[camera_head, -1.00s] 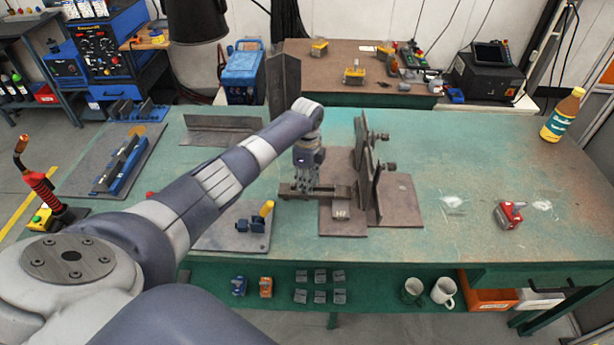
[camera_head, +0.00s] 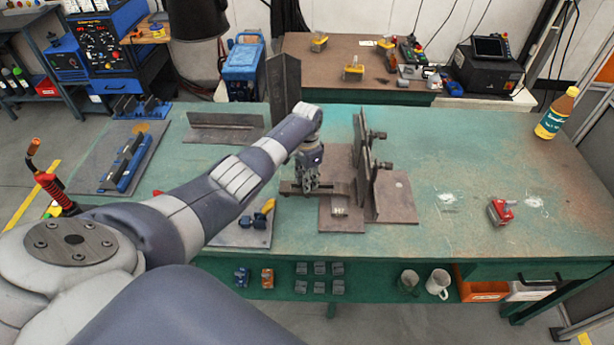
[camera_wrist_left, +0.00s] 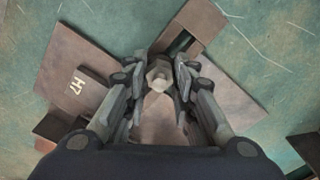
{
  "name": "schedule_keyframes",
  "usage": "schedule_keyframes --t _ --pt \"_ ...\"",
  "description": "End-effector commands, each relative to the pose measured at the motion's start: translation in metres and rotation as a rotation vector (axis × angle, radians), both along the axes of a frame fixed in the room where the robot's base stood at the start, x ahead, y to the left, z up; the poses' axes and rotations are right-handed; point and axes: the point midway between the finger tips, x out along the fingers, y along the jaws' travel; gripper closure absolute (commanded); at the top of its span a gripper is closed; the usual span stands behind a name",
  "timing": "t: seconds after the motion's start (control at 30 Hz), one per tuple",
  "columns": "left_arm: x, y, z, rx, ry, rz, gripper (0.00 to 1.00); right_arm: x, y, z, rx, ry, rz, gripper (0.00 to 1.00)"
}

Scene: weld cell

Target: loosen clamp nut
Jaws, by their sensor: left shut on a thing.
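The gripper is shut on the nut. The clamp stands by a brown base plate (camera_head: 330,224) and a block marked H7 (camera_wrist_left: 78,82). My right gripper is not in view.
Upright brown plates (camera_head: 361,145) with bolts stand just right of the gripper. A tall angle piece (camera_head: 283,85) stands behind my arm. A red tool (camera_head: 499,212) and a bottle (camera_head: 556,113) are on the green table (camera_head: 460,160), whose right half is mostly clear.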

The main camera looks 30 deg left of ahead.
Motion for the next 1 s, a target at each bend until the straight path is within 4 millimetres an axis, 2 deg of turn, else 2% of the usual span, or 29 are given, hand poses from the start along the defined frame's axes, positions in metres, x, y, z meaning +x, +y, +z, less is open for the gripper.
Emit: schedule_keyframes --t 0.3,1.0 --pt "0.001 -0.001 0.003 -0.001 -0.002 0.302 1.00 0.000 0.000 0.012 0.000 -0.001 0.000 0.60" --pt "0.002 0.000 0.002 -0.002 -0.003 0.966 1.00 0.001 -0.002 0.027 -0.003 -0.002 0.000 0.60"
